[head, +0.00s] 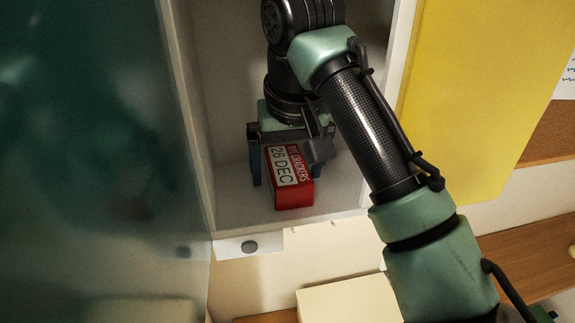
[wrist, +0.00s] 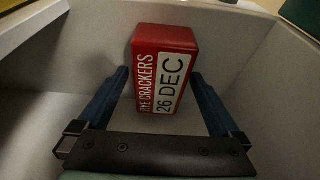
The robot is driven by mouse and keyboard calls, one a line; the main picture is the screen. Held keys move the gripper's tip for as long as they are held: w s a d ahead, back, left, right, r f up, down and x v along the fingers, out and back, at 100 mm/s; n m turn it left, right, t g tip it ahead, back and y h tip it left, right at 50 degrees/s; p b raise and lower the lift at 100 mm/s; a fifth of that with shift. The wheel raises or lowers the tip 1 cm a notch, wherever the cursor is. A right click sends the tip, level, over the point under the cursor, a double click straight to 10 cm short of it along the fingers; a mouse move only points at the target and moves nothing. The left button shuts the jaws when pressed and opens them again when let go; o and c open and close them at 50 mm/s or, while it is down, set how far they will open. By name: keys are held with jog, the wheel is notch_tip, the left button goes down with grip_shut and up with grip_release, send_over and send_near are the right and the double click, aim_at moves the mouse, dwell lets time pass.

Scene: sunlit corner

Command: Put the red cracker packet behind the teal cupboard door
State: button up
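The red cracker packet (head: 294,194) stands on the floor of the white cupboard compartment (head: 235,211), near its front edge. Its label reads "RYE CRACKERS" and "26 DEC"; the packet also shows in the wrist view (wrist: 165,38). The teal door (head: 95,150) stands open at the left, large and close to the head camera. My gripper (head: 286,172) reaches inside the compartment. In the wrist view its blue fingers (wrist: 162,100) are spread on both sides of the packet, with a visible gap on each side. My arm hides part of the compartment's back and right.
A yellow door or panel (head: 470,75) is right of the compartment. A pale box (head: 350,301) and a wooden surface (head: 530,245) lie lower down. The compartment floor beside the packet looks clear.

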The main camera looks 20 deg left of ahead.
jog(key=shift+r, duration=0.1)
jog(key=shift+r, duration=0.3)
jog(key=s+d, duration=0.7)
jog(key=s, duration=0.3)
jog(key=shift+s+r, duration=0.15)
jog(key=shift+r, duration=0.2)
